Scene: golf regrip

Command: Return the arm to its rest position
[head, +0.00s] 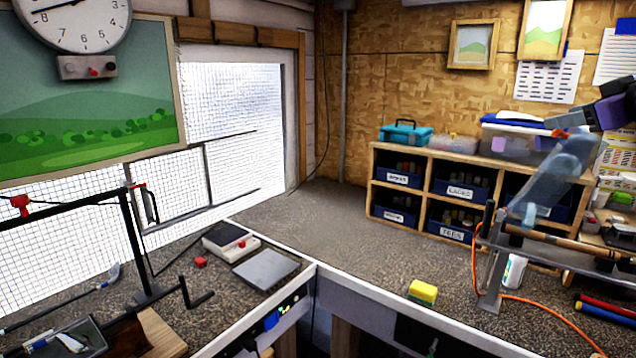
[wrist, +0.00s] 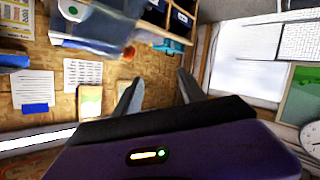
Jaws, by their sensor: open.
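My gripper (wrist: 158,92) shows in the wrist view with its two grey fingers spread apart and nothing between them. It is raised in the air, facing the plywood wall, clear of the bench top. In the head view, dark parts of my arm show at the upper right edge, above the right-hand bench. A bluish see-through panel (head: 560,170) stands below and left of them, over a metal stand (head: 494,275). A bluish blurred shape also shows at the top of the wrist view. I cannot tell how far it is from my fingers.
A wooden shelf (head: 428,160) with blue bins stands against the back wall. A brown rod (head: 570,243) crosses the stand, with an orange cord (head: 545,306) below. The corner bench top (head: 300,215) is mostly clear.

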